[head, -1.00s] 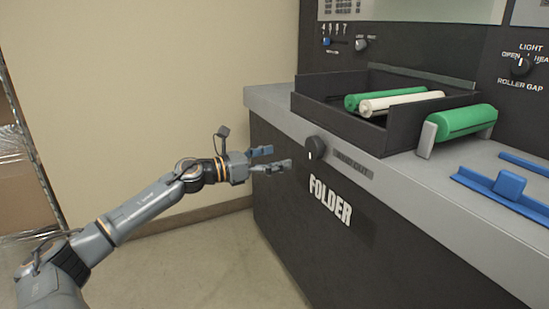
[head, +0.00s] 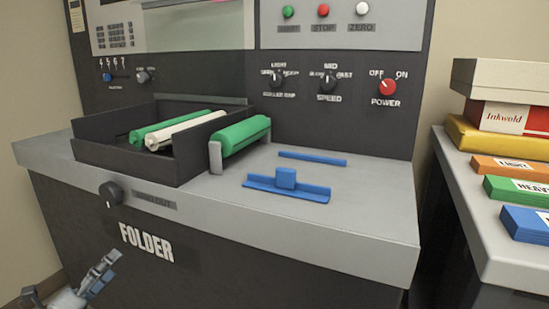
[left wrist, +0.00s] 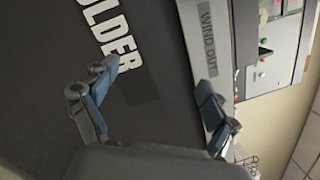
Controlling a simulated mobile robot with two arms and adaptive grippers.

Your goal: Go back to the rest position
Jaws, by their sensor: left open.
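My left gripper (head: 97,277) is at the lower left of the head view, in front of the machine's dark front panel, below the counter and left of the FOLDER lettering. It is open. In the left wrist view its two fingers (left wrist: 155,102) are wide apart with nothing between them but the dark panel. The FOLDER lettering (head: 147,243) and the grey WIND OUT strip (left wrist: 207,45) show close by in the left wrist view. My right gripper is in neither view.
A side table (head: 470,220) with boxes stands at right. Control knobs line the back panel.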

